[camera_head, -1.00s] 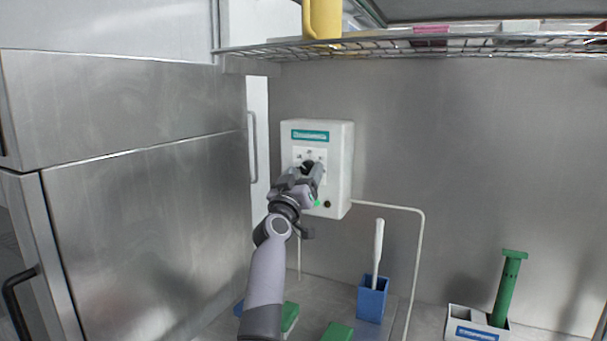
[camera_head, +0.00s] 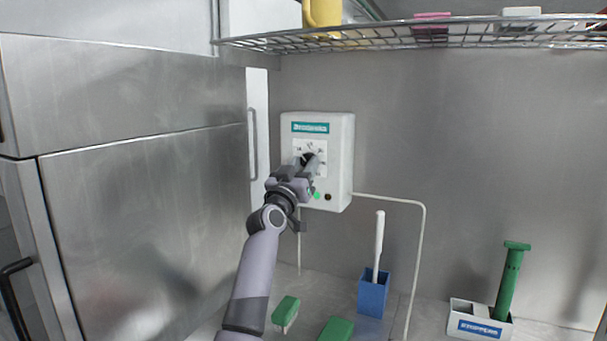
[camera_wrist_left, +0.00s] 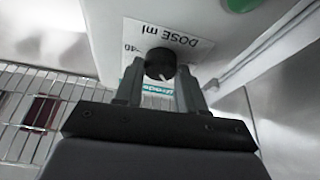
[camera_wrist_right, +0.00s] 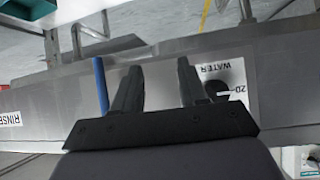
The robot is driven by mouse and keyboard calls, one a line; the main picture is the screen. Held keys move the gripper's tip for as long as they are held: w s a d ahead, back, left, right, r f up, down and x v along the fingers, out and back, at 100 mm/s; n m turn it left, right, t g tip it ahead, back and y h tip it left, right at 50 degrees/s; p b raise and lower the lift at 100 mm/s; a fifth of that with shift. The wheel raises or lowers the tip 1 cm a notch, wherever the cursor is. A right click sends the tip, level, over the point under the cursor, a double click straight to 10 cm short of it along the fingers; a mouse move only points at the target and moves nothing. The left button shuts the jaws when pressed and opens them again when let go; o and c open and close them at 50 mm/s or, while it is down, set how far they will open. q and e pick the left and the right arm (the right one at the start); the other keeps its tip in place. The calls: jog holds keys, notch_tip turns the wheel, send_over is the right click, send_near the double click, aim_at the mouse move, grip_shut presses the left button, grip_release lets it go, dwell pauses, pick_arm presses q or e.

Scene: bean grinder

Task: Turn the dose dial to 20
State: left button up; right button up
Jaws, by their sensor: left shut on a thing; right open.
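The white dispenser box (camera_head: 342,150) hangs on the back wall with a teal label and a white scale plate. Its black dose dial (camera_head: 309,158) is mostly covered by my left gripper (camera_head: 306,167) in the head view. In the left wrist view the dial (camera_wrist_left: 160,64) shows a light pointer mark, below the upside-down words "DOSE ml" (camera_wrist_left: 168,38). The left fingers (camera_wrist_left: 158,88) stand on either side of the dial and are shut on it. The number at the pointer cannot be read. My right gripper (camera_wrist_right: 155,82) is open and empty.
A green button (camera_head: 317,196) and a dark button (camera_head: 328,197) sit below the scale plate. A wire shelf (camera_head: 440,38) hangs above. A blue holder (camera_head: 373,295) and a stoppers box (camera_head: 480,326) stand below. A WATER plate (camera_wrist_right: 235,75) shows beyond the right fingers.

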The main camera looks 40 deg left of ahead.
pick_arm(q)
jog(key=m+b, duration=0.1)
jog(key=m+h, duration=0.1)
jog(key=m+b, duration=0.1)
jog(key=shift+a+f+m+t+h+b, duration=0.15)
jog(key=shift+f+m+t+h+b, duration=0.15)
jog(key=shift+m+h+b, duration=0.1)
jog(key=shift+r+m+h+b, duration=0.1)
jog(key=shift+m+h+b, duration=0.3)
jog(key=shift+m+h, duration=0.6)
jog(key=shift+m, duration=0.7)
jog(key=shift+a+r+m+h, duration=0.15)
jog(key=shift+m+h, duration=0.25)
jog(key=shift+m, duration=0.5)
jog(key=shift+m+h+p, duration=0.7)
jog(key=shift+m+p, duration=0.05)
jog(key=shift+m, duration=0.55)
jog(key=o, duration=1.1)
jog(key=shift+s+r, duration=0.1)
jog(key=shift+c, duration=0.2)
